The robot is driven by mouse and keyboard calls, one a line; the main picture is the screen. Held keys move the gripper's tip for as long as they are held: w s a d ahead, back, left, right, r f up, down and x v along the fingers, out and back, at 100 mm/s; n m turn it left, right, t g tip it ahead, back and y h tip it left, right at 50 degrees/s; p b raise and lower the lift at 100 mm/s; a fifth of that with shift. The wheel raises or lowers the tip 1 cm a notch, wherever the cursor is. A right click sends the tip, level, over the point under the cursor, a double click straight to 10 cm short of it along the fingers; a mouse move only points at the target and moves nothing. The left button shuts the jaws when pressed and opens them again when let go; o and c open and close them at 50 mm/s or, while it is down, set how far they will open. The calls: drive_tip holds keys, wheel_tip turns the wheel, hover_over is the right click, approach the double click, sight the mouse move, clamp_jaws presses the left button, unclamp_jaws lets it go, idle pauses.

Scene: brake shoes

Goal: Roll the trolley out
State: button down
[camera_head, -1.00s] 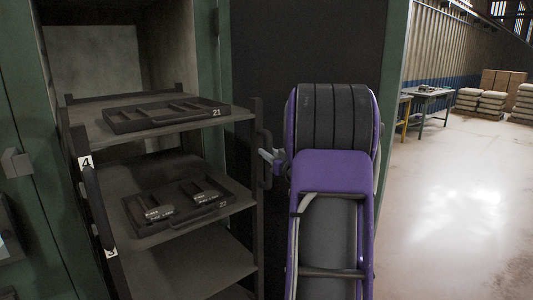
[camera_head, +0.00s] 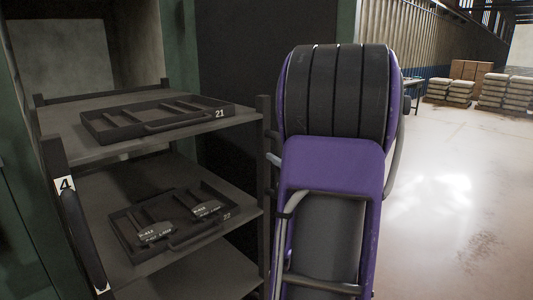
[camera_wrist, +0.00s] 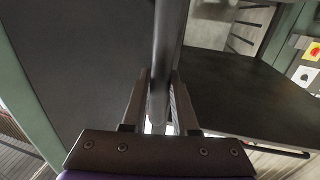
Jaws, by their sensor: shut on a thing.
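The trolley (camera_head: 263,180) is a dark metal rack with stacked shelves, upright in the left half of the head view, in front of a green-framed opening. Its upper shelf (camera_head: 75,145) bears a tray marked 21 (camera_head: 215,112). My gripper (camera_wrist: 159,100) is shut on a dark upright bar, the trolley's handle (camera_wrist: 164,45), in the wrist view. In the head view my purple arm hides most of the gripper at the trolley's right front post.
A dark panel (camera_head: 250,60) stands behind the trolley and my arm. A green frame (camera_head: 178,80) borders the opening. Open pale floor (camera_head: 450,200) lies to the right, with stacked sacks (camera_head: 505,92) and a table (camera_head: 413,85) far back.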

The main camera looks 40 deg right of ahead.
drive_tip(key=shift+s+d, duration=0.1)
drive_tip(key=shift+s, duration=1.05)
drive_tip(key=shift+f, duration=0.1)
drive_tip(key=c, duration=0.7)
unclamp_jaws()
drive_tip(key=shift+s, duration=0.1)
drive_tip(key=s+a, duration=0.1)
drive_tip(key=s, duration=0.4)
drive_tip(key=s+a, duration=0.1)
drive_tip(key=s, duration=0.5)
drive_tip(key=s+a, duration=0.1)
drive_tip(key=s, duration=0.5)
drive_tip(key=shift+s+p, duration=0.1)
drive_tip(key=shift+p, duration=0.2)
drive_tip(key=shift+d, duration=0.1)
